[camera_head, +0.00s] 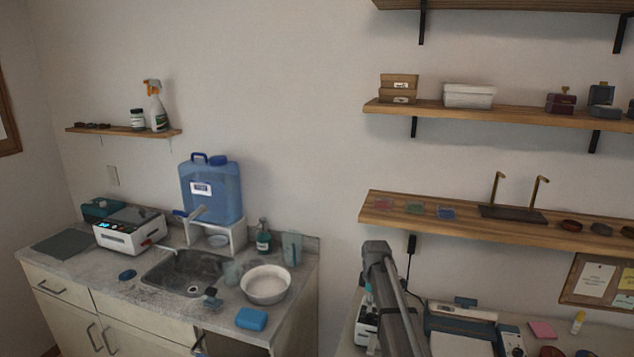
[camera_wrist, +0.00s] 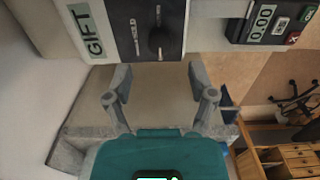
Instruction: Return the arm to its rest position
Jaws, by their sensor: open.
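My gripper (camera_wrist: 160,92) shows in the wrist view with its two grey fingers spread wide apart. Nothing is between the fingertips. A teal housing with a small lit display fills the bottom of that view, at the base of the fingers. In the head view my arm rises at the lower middle, in front of the right-hand worktop; the gripper itself cannot be made out there.
In the head view, a wooden shelf (camera_head: 465,220) spans the wall behind my arm. A sink counter (camera_head: 70,267) with a white bowl (camera_head: 266,285) stands left.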

